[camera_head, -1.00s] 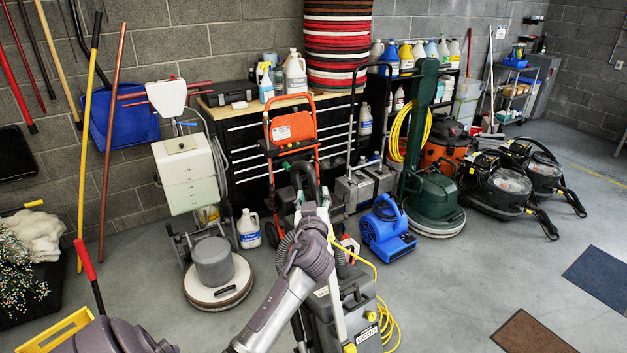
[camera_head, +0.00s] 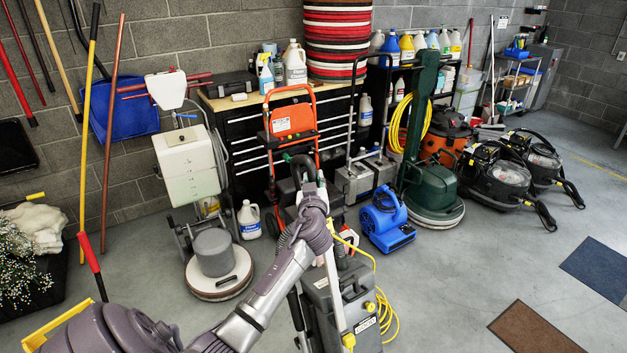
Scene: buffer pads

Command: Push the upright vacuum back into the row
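The upright vacuum (camera_head: 345,305) is a dark grey canister-like body standing on the floor at the bottom middle, with a yellow cord around its right side. A black curved handle (camera_head: 300,162) rises above my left gripper (camera_head: 314,192). My purple-grey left arm reaches in from the bottom left, and its gripper is at the handle, seemingly touching it. The fingertips are seen from behind and overlap the dark handle, so their closure is unclear. The arm and wrist hide part of the vacuum's left side. My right gripper is out of view.
A floor polisher (camera_head: 219,283) stands left. An orange-framed machine (camera_head: 291,126) and black drawer cabinet (camera_head: 240,130) are behind. A blue blower (camera_head: 387,225) and green floor machine (camera_head: 434,195) stand right. Floor is clear around the brown mat (camera_head: 535,330).

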